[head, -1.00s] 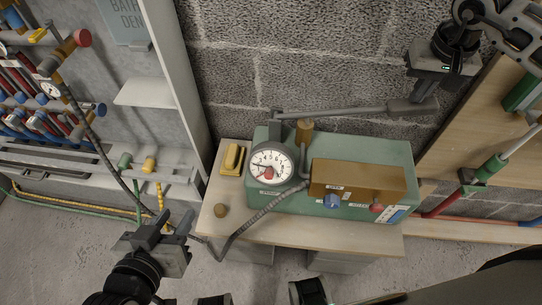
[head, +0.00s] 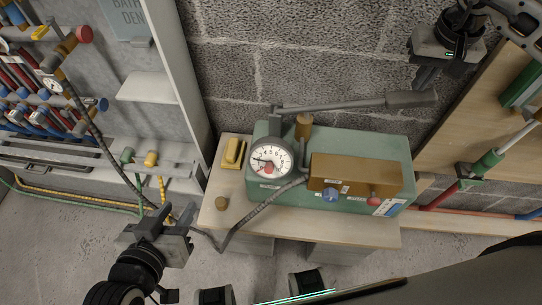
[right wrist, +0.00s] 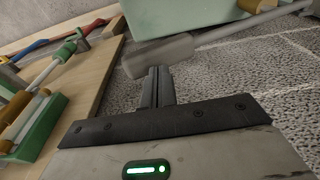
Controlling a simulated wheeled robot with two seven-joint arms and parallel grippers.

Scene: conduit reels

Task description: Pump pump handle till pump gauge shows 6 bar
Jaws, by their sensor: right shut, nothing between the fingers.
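The green pump (head: 400,150) stands on a small wooden bench. Its grey pump handle (head: 340,104) runs along the back and ends in a thicker grip at the right. The round white pump gauge (head: 270,158) faces me; its needle points roughly left, but I cannot read the value surely. My right gripper (head: 424,80) is shut and empty, just behind the grip end. In the right wrist view its fingertips (right wrist: 155,72) lie close to the handle grip (right wrist: 156,54); I cannot tell whether they touch. My left gripper (head: 177,214) is open and empty, left of the bench.
A grey braided hose (head: 245,222) runs from the pump past my left gripper. A hose rack (head: 50,100) stands at left, a wooden panel (head: 470,125) at right. A block wall is behind.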

